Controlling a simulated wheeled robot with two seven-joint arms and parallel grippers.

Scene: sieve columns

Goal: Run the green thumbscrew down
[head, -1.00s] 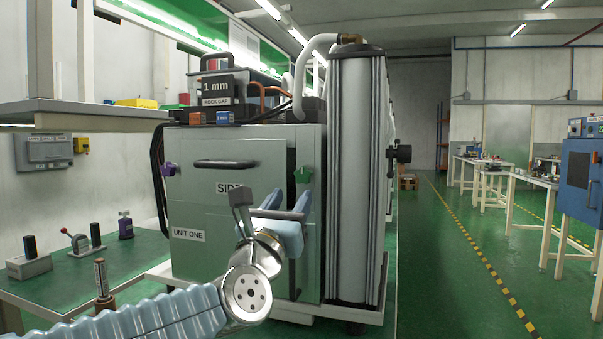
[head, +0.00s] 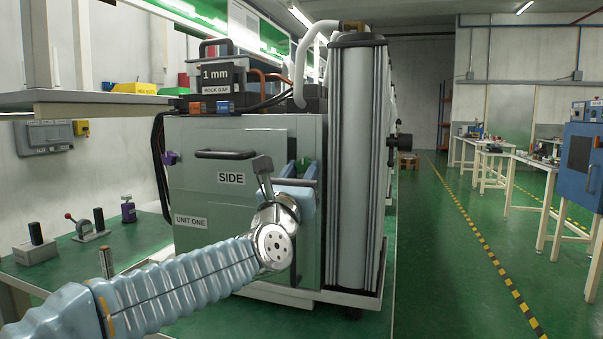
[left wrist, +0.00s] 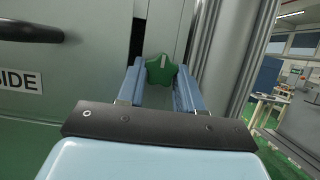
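The green thumbscrew (left wrist: 162,69) is a lobed knob with a pale mark, on the front of the grey-green cabinet (head: 200,185), near its right edge. In the head view the thumbscrew (head: 303,164) is partly hidden by my left gripper (head: 303,172). In the left wrist view the two blue fingers of the left gripper (left wrist: 160,75) stand apart, one at each side of the thumbscrew near the fingertips. I cannot tell whether they touch it. My right gripper is in neither view.
A tall ribbed metal column (head: 357,170) stands close at the right. A green table (head: 75,265) holds small devices. The floor aisle at the right is clear.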

